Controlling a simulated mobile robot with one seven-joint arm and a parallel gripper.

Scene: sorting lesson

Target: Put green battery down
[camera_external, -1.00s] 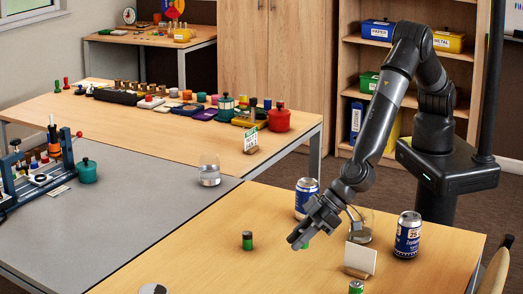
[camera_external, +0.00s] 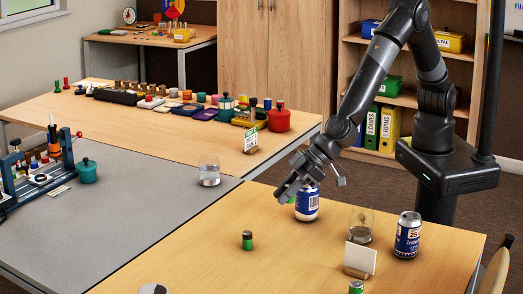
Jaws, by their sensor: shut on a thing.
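My gripper (camera_external: 293,190) is shut on a green battery (camera_external: 291,200), of which only a small green end shows below the fingers. It is held above the wooden table (camera_external: 215,262), in front of the blue and white can (camera_external: 307,207); I cannot tell how high. A second battery, black and green (camera_external: 247,241), stands upright on the table to the lower left of my gripper. A third, green-sided battery (camera_external: 356,288) is cut off at the bottom edge.
A glass (camera_external: 360,225), a white card on a stand (camera_external: 360,259) and another can (camera_external: 407,236) stand to the right. The wooden table's middle is mostly clear.

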